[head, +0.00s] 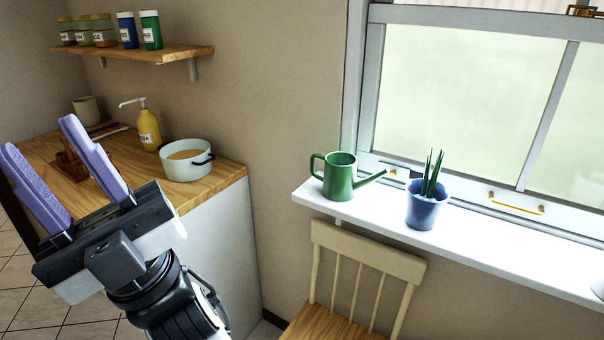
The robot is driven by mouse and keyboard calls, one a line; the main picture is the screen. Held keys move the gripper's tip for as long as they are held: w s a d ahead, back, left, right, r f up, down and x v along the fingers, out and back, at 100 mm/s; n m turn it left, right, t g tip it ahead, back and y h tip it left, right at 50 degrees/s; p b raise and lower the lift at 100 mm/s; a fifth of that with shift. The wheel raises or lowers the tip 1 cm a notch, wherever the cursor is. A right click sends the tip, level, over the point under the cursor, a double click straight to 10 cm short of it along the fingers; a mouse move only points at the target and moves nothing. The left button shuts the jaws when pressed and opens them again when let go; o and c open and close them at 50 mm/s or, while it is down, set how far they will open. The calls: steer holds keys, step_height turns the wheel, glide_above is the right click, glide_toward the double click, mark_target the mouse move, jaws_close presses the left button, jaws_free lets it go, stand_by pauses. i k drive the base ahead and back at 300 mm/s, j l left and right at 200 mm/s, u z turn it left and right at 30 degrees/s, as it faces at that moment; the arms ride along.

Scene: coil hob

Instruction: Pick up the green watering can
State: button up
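The green watering can (340,177) stands upright on the white windowsill (463,232), near the sill's left end. Its handle is on the left and its spout points right, towards a blue pot. My gripper (40,150) is at the left of the head view, in front of the wooden counter. Its two purple fingers are spread apart, with nothing seen held between them. It is well to the left of the can and apart from it.
The blue pot (424,210) with green leaves stands right of the spout. A wooden chair (365,262) is below the sill. The counter (216,184) holds a white pot (187,166) and a yellow pump bottle (149,131). A jar shelf (140,56) hangs above.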

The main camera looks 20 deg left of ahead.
mark_target(340, 184)
steer(key=j+u, duration=0.2)
steer(key=j, duration=0.3)
steer(key=i+j+u, duration=0.2)
steer(key=j, duration=0.3)
steer(key=i+j+u, duration=0.2)
steer(key=j, duration=0.2)
steer(key=i+j+u, duration=0.2)
steer(key=j, duration=0.15)
steer(key=i, duration=0.2)
